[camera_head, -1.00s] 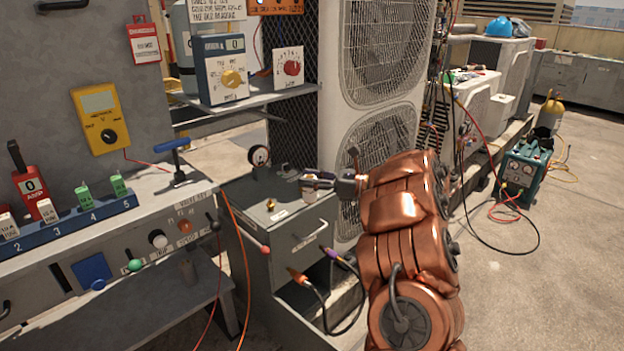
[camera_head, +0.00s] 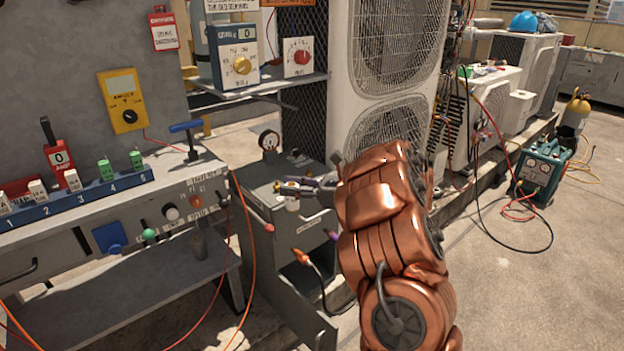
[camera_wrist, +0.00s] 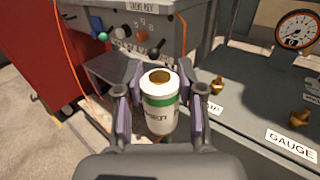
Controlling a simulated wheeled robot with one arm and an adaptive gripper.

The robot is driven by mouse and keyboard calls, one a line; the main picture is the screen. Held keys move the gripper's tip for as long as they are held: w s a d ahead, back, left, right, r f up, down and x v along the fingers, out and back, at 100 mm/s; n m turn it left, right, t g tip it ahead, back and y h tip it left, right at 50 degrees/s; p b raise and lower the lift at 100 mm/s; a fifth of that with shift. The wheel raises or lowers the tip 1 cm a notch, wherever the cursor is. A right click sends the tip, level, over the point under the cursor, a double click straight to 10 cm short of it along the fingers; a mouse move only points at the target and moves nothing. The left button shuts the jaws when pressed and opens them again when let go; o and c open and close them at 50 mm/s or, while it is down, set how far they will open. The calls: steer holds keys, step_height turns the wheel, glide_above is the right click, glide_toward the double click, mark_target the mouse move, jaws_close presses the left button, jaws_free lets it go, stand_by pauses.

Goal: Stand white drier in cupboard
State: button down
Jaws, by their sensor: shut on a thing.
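My gripper (camera_wrist: 160,100) is shut on the white drier (camera_wrist: 160,112), an upright white cylinder with a green band and a brass top fitting. In the wrist view, the drier is beside the cabinet's labelled top (camera_wrist: 260,120). The cabinet has a front panel with a handle and an open dark space below. The inside of that space is mostly hidden.
A gauge (camera_head: 269,140) and brass fittings (camera_wrist: 299,118) stand on the cabinet top. An orange-ended hose (camera_head: 303,258) and a red-knobbed lever (camera_head: 262,222) are at its front. A workbench (camera_head: 110,215) with an orange cable is at left. A condenser (camera_head: 385,75) stands behind.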

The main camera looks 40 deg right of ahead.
steer(key=w+a+f+n+g+y, duration=0.1)
steer(key=w+a, duration=0.2)
steer(key=a, duration=0.7)
steer(key=w+a+f+n+g+y, duration=0.1)
steer(key=w+a+y, duration=0.1)
steer(key=a, duration=0.7)
steer(key=w+a+f+n+g+y, duration=0.1)
steer(key=w+a, duration=0.3)
steer(key=a, duration=0.6)
steer(key=shift+w+a+f+n+g, duration=0.3)
steer(key=shift+w+f+n+g, duration=0.1)
steer(key=shift+f+g, duration=0.2)
steer(key=shift+s+f, duration=0.1)
steer(key=shift+s, duration=0.05)
